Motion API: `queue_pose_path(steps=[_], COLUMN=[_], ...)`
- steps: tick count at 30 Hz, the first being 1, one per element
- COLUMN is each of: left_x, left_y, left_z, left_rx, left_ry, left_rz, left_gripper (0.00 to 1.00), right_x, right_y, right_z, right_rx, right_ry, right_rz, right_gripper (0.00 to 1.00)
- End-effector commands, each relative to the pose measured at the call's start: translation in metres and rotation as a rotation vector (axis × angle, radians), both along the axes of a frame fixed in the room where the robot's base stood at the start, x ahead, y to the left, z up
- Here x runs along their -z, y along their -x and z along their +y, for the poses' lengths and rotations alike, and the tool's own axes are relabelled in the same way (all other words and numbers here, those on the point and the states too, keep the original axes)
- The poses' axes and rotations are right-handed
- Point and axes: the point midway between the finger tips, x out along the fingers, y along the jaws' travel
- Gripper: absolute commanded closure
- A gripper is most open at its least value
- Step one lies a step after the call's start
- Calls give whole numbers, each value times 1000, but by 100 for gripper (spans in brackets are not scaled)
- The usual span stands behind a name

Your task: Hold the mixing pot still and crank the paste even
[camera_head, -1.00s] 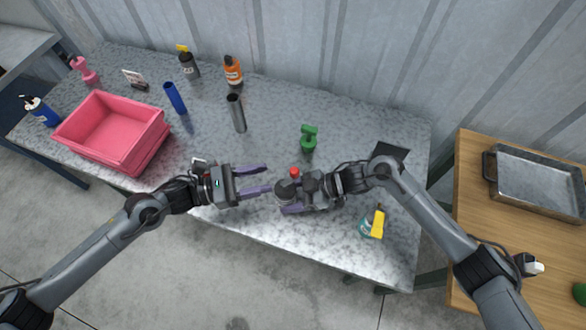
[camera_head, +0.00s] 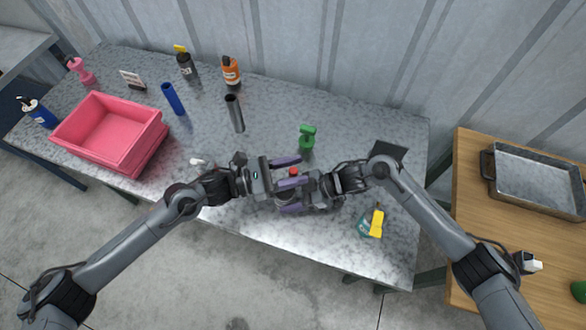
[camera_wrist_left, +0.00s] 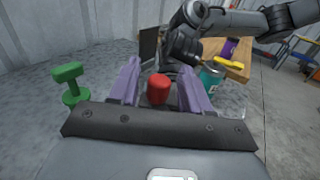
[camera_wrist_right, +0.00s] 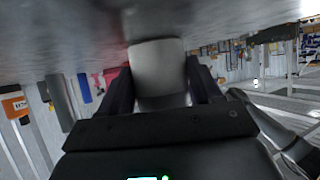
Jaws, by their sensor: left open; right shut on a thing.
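The mixing pot shows as a grey cylinder (camera_wrist_right: 158,72) between the dark fingers of my right gripper (camera_wrist_right: 158,88) in the right wrist view. In the head view the pot is mostly hidden under my left gripper (camera_head: 296,171). The red crank knob (camera_wrist_left: 158,88) stands between the purple fingers of my left gripper in the left wrist view, with the fingers open on either side. The knob also shows in the head view (camera_head: 294,171). I cannot tell whether a finger touches it. My right gripper is shut on the pot near the table's front edge. The paste is hidden.
A green object (camera_head: 307,137) stands behind the grippers, and a teal can with a yellow top (camera_head: 376,219) is at the right front. A pink bin (camera_head: 108,134), a blue tube (camera_head: 173,99), a steel tube (camera_head: 234,113) and several bottles stand to the left and back.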

Motion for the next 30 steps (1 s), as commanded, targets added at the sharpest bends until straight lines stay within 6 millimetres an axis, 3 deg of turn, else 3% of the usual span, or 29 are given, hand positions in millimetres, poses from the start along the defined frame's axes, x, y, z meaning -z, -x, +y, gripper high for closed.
queue_pose_path(steps=[1,10,20,30], left_x=[0,0,0,0], left_y=[0,0,0,6], left_z=[0,0,-1,-5], left_rx=[0,0,43,266], left_ry=[0,0,-1,-3], left_rz=[0,0,-2,0], left_gripper=[56,100,100,100], right_x=[0,0,0,0], right_y=[0,0,0,0], right_z=[0,0,0,0], right_rx=[0,0,0,0], right_ry=[-1,-1,-1,-1], right_rz=[0,0,0,-1], right_gripper=[53,53,53,53])
